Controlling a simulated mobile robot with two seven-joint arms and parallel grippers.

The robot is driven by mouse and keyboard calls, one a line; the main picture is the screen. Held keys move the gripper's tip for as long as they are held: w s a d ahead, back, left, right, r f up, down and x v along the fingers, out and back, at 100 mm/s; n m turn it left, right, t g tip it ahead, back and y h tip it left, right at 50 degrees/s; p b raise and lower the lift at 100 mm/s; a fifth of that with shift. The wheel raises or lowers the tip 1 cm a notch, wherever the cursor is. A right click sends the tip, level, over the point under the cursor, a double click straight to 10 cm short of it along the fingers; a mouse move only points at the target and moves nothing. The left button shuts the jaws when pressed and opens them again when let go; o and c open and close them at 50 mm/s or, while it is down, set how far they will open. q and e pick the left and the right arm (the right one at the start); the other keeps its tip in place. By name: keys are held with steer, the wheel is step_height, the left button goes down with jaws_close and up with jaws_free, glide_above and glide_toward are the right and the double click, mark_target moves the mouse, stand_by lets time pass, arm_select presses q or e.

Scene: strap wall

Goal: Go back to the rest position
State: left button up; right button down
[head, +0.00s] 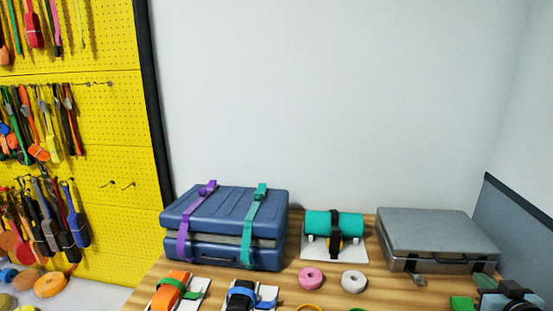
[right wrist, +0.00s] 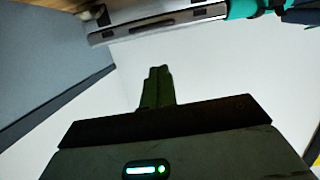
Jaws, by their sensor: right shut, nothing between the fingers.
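My right gripper (head: 490,288) shows in part at the bottom right corner of the head view, in front of the grey case. In the right wrist view my right gripper (right wrist: 157,72) has its dark green fingers together, with nothing between them. The grey case (head: 437,232) lies on the wooden table, and its latched side (right wrist: 165,20) shows at the top of the right wrist view. My fingers appear apart from it. My left gripper is in neither view.
A blue case (head: 222,205) with purple and teal straps and a strapped teal roll (head: 318,222) stand along the table's back. Pink (head: 311,278) and white (head: 354,281) rolls lie in front. A grey panel (head: 515,235) bounds the right, a yellow pegboard (head: 110,135) the left.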

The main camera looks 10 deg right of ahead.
steer(key=s+a+f+n+g+y, duration=0.2)
steer(key=s+a+f+g, duration=0.5)
steer(key=s+a+f, duration=0.8)
steer(key=s+a+f+n+g+y, duration=0.1)
steer(key=s+a+f+n+g, duration=0.15)
steer(key=s+a, duration=0.65)
steer(key=s+a+f+n+g+y, duration=0.15)
steer(key=s+a+g, duration=0.25)
steer(key=s+a, duration=0.4)
steer(key=w+a+f+t+y, duration=0.2)
steer(key=w+f+t, duration=0.4)
steer(key=f, duration=0.4)
steer(key=shift+a+f+m+t, duration=0.3)
steer(key=shift+a+m+t, duration=0.15)
steer(key=shift+t, duration=0.4)
steer(key=shift+s, duration=0.1)
